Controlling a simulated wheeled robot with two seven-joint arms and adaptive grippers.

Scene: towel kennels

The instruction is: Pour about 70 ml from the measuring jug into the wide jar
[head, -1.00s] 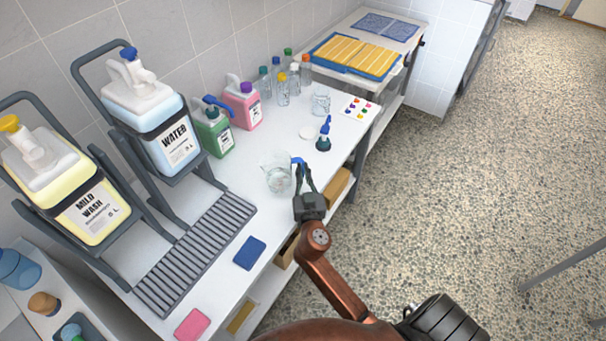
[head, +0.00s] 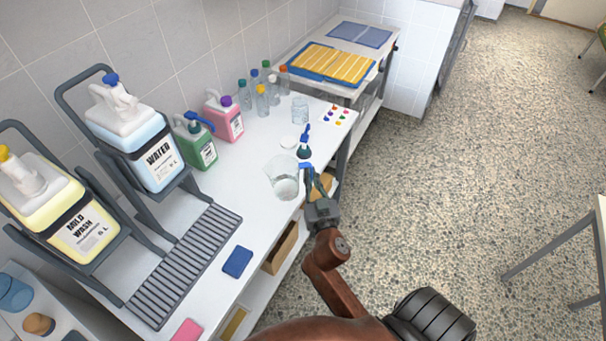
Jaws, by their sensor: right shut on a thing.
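The measuring jug (head: 281,172) is clear, with a blue handle on its right side. It is over the white bench's right part, close to upright. My right gripper (head: 312,178) is shut on the jug at its handle side. The liquid level in the jug is too small to read. A clear, wide glass vessel (head: 300,110), which looks like the wide jar, stands farther back on the bench, apart from the jug. My left gripper is not in view.
A dark bottle with a blue top (head: 304,146) and a white disc (head: 289,142) lie between jug and glass vessel. Several capped bottles (head: 262,100) stand behind. A green canister (head: 195,145) and a grey drain grate (head: 185,265) are left. A blue sponge (head: 237,262) lies in front.

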